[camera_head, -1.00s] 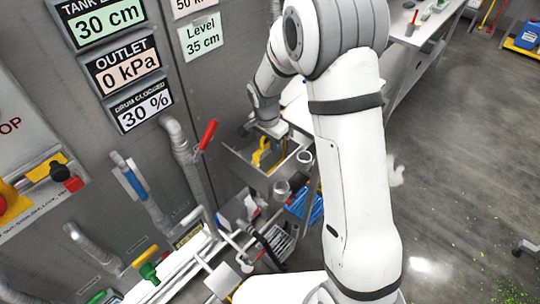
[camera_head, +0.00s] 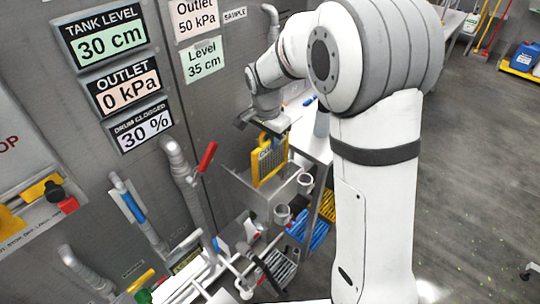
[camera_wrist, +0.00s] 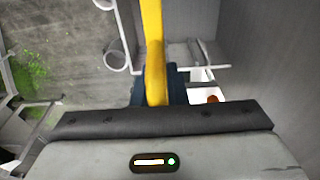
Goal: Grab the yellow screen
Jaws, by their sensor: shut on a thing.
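The yellow screen (camera_head: 258,168) is a yellow frame around a grey mesh, with a small label near its top. In the head view it stands upright just above the grey metal holder (camera_head: 240,185) on the wall; its lower edge is at or near the holder's rim, and I cannot tell if they touch. My gripper (camera_head: 268,136) is shut on the screen's top edge from above. In the wrist view the screen shows edge-on as a yellow bar (camera_wrist: 153,50) between the dark fingers (camera_wrist: 158,84). The fingertips are partly hidden.
Round cup rings (camera_head: 305,183) are fixed to the holder's right side. Blue (camera_head: 318,236) and yellow baskets stand below. A red-handled valve (camera_head: 207,157) and pipes project from the wall at left. A white table (camera_head: 312,142) is behind.

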